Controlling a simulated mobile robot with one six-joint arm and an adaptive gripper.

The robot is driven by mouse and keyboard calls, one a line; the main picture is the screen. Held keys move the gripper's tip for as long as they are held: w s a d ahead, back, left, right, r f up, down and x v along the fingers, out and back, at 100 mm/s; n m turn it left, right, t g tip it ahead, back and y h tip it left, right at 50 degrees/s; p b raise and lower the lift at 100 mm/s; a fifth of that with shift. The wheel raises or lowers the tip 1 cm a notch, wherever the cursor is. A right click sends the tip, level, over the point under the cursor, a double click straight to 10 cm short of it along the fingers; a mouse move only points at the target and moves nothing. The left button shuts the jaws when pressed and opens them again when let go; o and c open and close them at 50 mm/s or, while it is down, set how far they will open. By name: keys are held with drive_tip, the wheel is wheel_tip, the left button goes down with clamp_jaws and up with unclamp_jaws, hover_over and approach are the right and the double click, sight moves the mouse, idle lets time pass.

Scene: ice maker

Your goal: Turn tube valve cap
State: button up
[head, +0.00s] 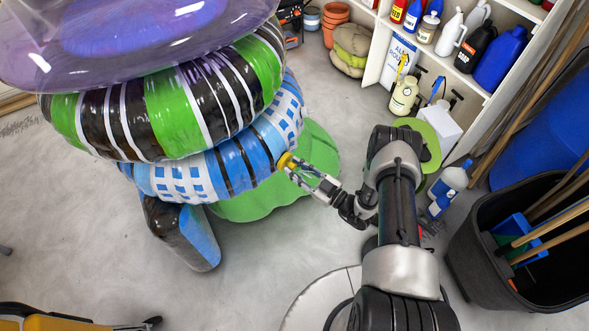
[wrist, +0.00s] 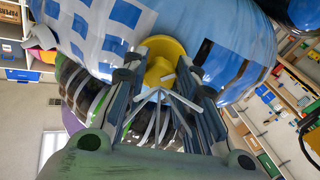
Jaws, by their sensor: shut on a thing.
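The yellow valve cap (head: 285,160) sits on the side of the blue and white checked tube (head: 233,160), at its right. In the wrist view the cap (wrist: 163,50) is a round yellow disc with pale spokes in front of it, against the checked tube (wrist: 112,22). My gripper (head: 291,168) reaches it from the lower right. In the wrist view the fingers of my gripper (wrist: 164,78) stand on either side of the cap and are shut on it. The fingertips hide part of the cap's edges.
A green and black striped tube (head: 180,108) and a clear purple one (head: 130,45) are stacked above. A green base (head: 270,195) lies below. A black bin (head: 480,262) with poles stands right, near shelves with bottles. Grey floor (head: 90,240) is open at left.

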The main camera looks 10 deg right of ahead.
drive_tip(key=shift+m+b, duration=0.55)
drive_tip(key=shift+m, duration=0.35)
drive_tip(key=o, duration=0.7)
drive_tip(key=shift+o, duration=0.2)
drive_tip(key=b+v, duration=0.1)
drive_tip(key=v, duration=0.5)
